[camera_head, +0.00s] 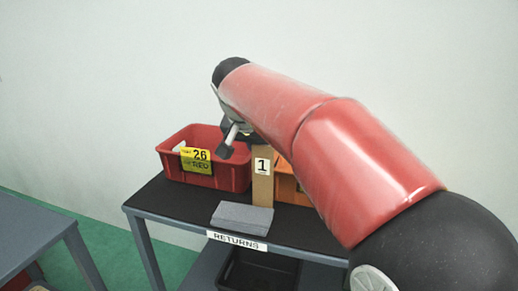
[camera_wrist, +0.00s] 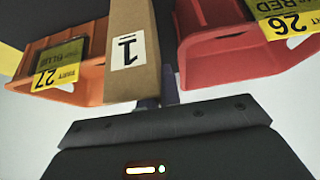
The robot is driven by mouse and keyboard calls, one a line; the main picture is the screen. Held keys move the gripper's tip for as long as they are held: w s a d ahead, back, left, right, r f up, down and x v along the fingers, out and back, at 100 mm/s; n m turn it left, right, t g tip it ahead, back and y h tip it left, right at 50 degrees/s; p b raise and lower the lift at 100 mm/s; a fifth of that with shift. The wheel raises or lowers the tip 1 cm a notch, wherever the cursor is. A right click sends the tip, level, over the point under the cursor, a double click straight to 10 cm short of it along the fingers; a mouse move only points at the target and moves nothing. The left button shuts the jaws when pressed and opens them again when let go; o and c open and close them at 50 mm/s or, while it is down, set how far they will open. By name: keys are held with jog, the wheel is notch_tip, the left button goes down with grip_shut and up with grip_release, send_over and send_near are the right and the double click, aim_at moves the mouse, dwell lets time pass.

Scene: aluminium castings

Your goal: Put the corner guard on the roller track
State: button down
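My gripper (camera_head: 225,150) hangs at the end of my red arm, above the back of the table between the red bin and a cardboard post. Its fingers are small and partly hidden, so their opening is unclear. In the wrist view, dark finger-like parts show just below the cardboard post, and I see nothing held. No corner guard can be named for certain. A grey, flat, ridged piece (camera_head: 242,217) lies on the table's front edge, well below and apart from my gripper. I see no roller track in either view.
The dark table (camera_head: 158,205) has a RETURNS label. On it stand a red bin (camera_head: 236,178) marked 26, a cardboard post (camera_head: 262,188) marked 1 and an orange bin (camera_head: 287,190), marked 27 in the wrist view. A black bin (camera_head: 262,272) sits below. Another table (camera_head: 32,240) stands left.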

jog(key=c, duration=1.6)
grip_release()
jog(key=shift+f, duration=0.1)
jog(key=p+v, duration=0.1)
jog(key=v, duration=1.1)
